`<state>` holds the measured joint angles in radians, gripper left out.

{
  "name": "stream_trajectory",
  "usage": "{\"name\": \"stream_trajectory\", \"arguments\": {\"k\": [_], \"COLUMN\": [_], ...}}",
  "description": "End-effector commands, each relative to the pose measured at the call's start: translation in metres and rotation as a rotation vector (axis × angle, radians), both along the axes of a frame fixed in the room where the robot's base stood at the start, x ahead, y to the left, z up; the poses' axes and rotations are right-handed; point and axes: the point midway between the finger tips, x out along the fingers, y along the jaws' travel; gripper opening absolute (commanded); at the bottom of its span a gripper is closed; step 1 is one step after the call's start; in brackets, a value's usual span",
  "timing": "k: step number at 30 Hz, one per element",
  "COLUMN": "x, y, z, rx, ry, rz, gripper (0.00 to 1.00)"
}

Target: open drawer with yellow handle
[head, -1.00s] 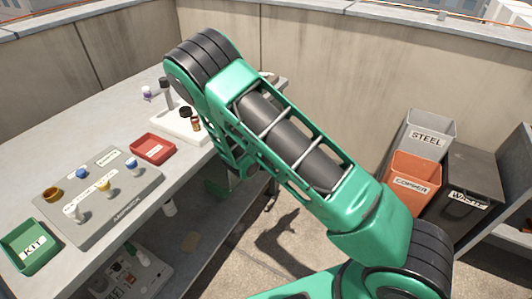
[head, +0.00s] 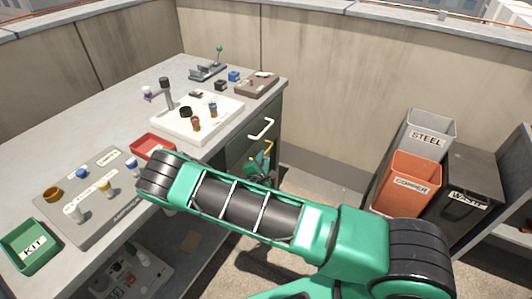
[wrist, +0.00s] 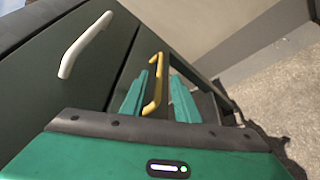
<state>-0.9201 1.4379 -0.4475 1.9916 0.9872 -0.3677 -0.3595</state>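The yellow handle (wrist: 155,86) is a bar on a dark drawer front (wrist: 138,50) in the wrist view. My gripper (wrist: 160,74) is open, with one green finger on each side of the handle. The handle lies between the fingers with gaps visible, nearer the left finger. I cannot tell how deep the fingers reach around it. In the head view the yellow handle (head: 267,149) shows below the white one, with my gripper partly hidden by my arm. The drawer looks shut.
A white handle (wrist: 85,44) is on the neighbouring drawer. The workbench (head: 92,112) carries trays and small parts. The copper bin (head: 412,180), steel bin (head: 427,138) and dark waste bin (head: 466,190) stand at right. Floor between the bench and bins is open.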

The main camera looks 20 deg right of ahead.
Motion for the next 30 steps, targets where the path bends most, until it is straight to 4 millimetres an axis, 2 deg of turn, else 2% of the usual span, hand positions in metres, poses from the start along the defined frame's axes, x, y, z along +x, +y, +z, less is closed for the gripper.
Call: {"name": "stream_trajectory", "arguments": {"k": [6,12,18,25,26,29,30], "x": [0.034,0.055,0.063,0.064,0.064,0.064,0.064], "y": [-0.019,-0.031,-0.035,-0.035,-0.035,-0.035,-0.035], "z": [-0.009,-0.014,-0.016,-0.016,-0.016,-0.016,-0.016], "rx": [0.003,0.003,0.001,0.001,0.001,0.002,0.002], "ry": [-0.001,-0.001,0.000,0.000,0.000,0.000,0.000], "rz": [-0.002,-0.001,0.000,-0.001,-0.001,-0.001,-0.001], "gripper": [0.28,0.28,0.28,0.28,0.26,0.02,0.00]}}
